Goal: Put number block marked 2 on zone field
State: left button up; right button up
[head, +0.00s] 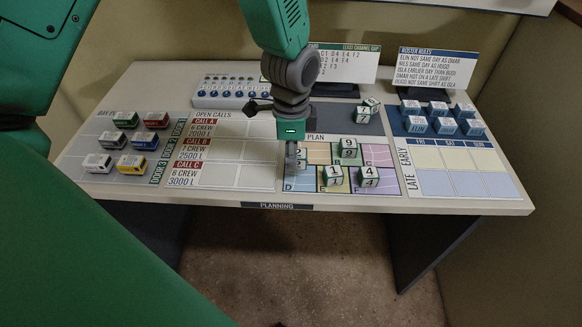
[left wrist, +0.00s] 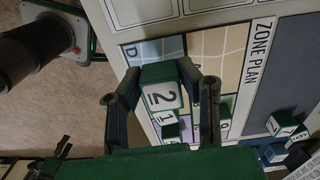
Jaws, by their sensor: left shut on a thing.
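My left gripper (head: 297,160) reaches down over the left part of the zone plan. In the left wrist view its two fingers (left wrist: 163,100) are closed on the sides of the number block marked 2 (left wrist: 163,97), a green block with white faces. In the head view the block (head: 302,159) is mostly hidden behind the gripper. The zone plan (head: 378,154) has coloured fields. The block is over its left column, near the field labelled D (head: 297,184). I cannot tell whether it touches the board. My right gripper is not in view.
Blocks marked 9 (head: 349,148), 1 (head: 333,175) and 4 (head: 368,176) stand on the plan. A block with a 7 (head: 364,114) is behind it. Blue blocks (head: 442,125) are at the right, toy vehicles (head: 131,165) at the left. The open calls board (head: 225,155) is clear.

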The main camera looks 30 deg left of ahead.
aim_at(298, 169)
pick_arm(q)
jog(key=shift+d+f, duration=0.2)
jog(key=shift+d, duration=0.15)
jog(key=f, duration=0.1)
jog(key=d+f, duration=0.1)
jog(key=shift+s+d+f, duration=0.15)
jog(key=shift+s+f, duration=0.05)
jog(key=shift+f, duration=0.15)
jog(key=shift+w+f, duration=0.1)
jog(key=shift+f, duration=0.2)
jog(key=shift+a, duration=0.3)
jog(key=o, duration=1)
jog(key=shift+a+f, duration=0.1)
jog(key=shift+a, duration=0.5)
jog(key=shift+d+r, duration=0.2)
jog(key=shift+d, duration=0.2)
jog(key=r, duration=0.4)
jog(key=shift+d+r, duration=0.1)
jog(key=shift+d, duration=0.3)
jog(key=r, duration=0.2)
jog(key=a+r, duration=0.1)
jog(key=r, duration=0.3)
jog(key=shift+a+r, duration=0.3)
jog(key=shift+r, duration=0.1)
jog(key=shift+d+r, duration=0.25)
jog(key=shift+r, duration=0.1)
jog(key=shift+d, duration=0.35)
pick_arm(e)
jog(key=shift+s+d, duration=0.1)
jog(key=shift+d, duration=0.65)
